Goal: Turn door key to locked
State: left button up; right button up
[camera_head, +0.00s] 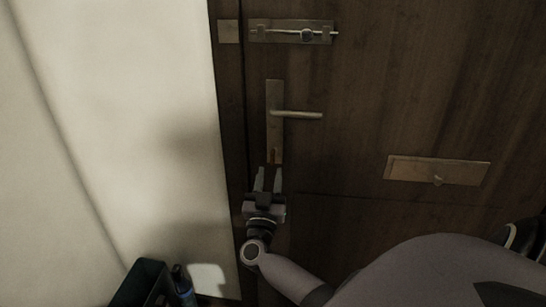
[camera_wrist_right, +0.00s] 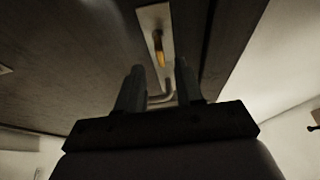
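The door key (camera_head: 274,156) is a small brownish-orange piece at the lower end of the metal lock plate (camera_head: 274,96) on the dark wooden door. In the right wrist view the key (camera_wrist_right: 159,48) looks like an orange tab standing out from the plate, just beyond my fingertips. My right gripper (camera_head: 268,176) is just below the key in the head view, fingers pointing up toward it. The fingers are apart with nothing between them, and the key looks clear of them. The right wrist view also shows the gripper (camera_wrist_right: 160,69) open. My left gripper is not in view.
A lever handle (camera_head: 298,114) sticks out above the key. A slide bolt (camera_head: 292,33) is higher on the door. A mail slot plate (camera_head: 437,170) is at the right. A pale wall (camera_head: 120,130) stands left of the door, with a dark bin (camera_head: 141,283) and a bottle (camera_head: 183,287) below.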

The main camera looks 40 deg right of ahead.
aim_at(272, 161)
jog(key=x, duration=0.6)
jog(key=shift+w+d+r, duration=0.1)
jog(key=shift+w+d, duration=0.15)
jog(key=shift+d, duration=0.05)
grip_shut()
